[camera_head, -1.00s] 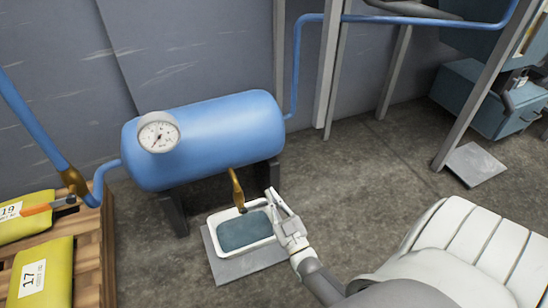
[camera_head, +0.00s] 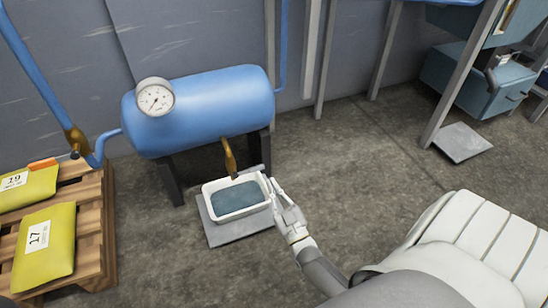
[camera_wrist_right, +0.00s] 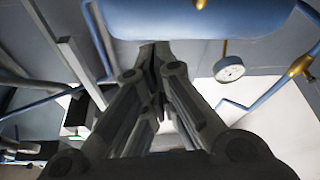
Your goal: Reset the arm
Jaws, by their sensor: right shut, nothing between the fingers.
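My right gripper (camera_head: 270,183) is shut and empty. In the head view it is at the right end of a white pan (camera_head: 207,205) that holds dark bluish liquid; I cannot tell whether it touches the pan. The right wrist view shows its fingers (camera_wrist_right: 155,60) closed together in front of the blue tank. The pan sits on a grey floor plate (camera_head: 225,235), below the brass outlet (camera_head: 229,157) of the blue tank (camera_head: 215,105). My left gripper does not show in either view.
A wooden pallet (camera_head: 95,230) with yellow sacks (camera_head: 45,243) stands at the left. The tank carries a round gauge (camera_head: 155,97). A blue cabinet (camera_head: 475,80), a metal post and a second grey plate (camera_head: 462,143) are at the right. The floor between is clear.

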